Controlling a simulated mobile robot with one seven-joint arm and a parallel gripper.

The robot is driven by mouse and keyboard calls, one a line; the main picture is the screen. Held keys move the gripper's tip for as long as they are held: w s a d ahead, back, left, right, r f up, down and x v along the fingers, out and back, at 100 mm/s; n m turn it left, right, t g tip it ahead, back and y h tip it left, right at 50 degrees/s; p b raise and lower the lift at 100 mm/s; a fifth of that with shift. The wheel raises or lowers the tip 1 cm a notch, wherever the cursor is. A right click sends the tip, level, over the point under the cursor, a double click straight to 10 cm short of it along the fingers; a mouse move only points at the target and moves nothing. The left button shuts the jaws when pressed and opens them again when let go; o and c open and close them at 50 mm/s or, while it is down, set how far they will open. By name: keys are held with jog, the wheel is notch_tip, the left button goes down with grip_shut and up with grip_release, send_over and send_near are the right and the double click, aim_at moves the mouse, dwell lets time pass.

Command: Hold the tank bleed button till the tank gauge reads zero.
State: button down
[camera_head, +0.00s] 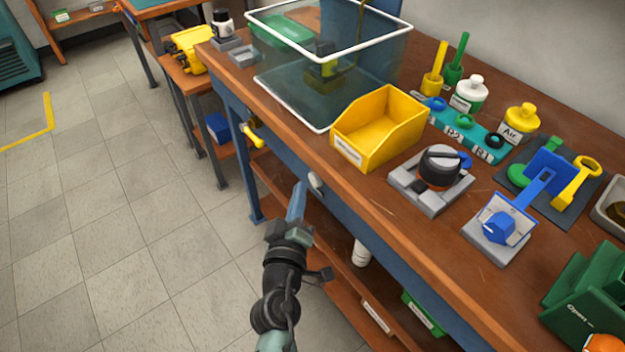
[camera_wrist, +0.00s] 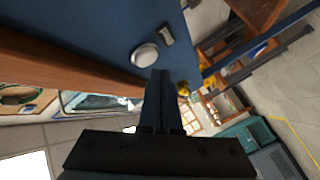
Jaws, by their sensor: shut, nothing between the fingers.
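My gripper (camera_head: 297,205) is shut and empty in the head view, in front of the bench's blue front panel. Its closed fingers (camera_wrist: 161,98) also show in the wrist view, pointing toward the panel. A round pale knob or button (camera_head: 316,183) sits on this panel, just right of the fingertips in the head view. In the wrist view the pale round part (camera_wrist: 145,56) lies just beyond and left of the fingertips, apparently apart from them. I cannot tell whether it is the tank bleed button. I can make out no tank gauge reading in either view.
The wooden bench top (camera_head: 400,225) holds a yellow bin (camera_head: 378,128), a clear white-rimmed box (camera_head: 330,70), a black-knobbed grey unit (camera_head: 438,172), a blue-knobbed unit (camera_head: 500,230) and labelled bottles. A lower shelf (camera_head: 345,270) runs beneath. Tiled floor (camera_head: 120,180) at left is clear.

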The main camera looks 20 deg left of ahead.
jog(key=shift+s+a+b, duration=0.65)
jog(key=shift+s+a, duration=0.15)
jog(key=shift+s, duration=0.2)
jog(key=shift+s+a+b, duration=0.6)
jog(key=shift+s+a, duration=0.15)
jog(key=shift+s, duration=0.25)
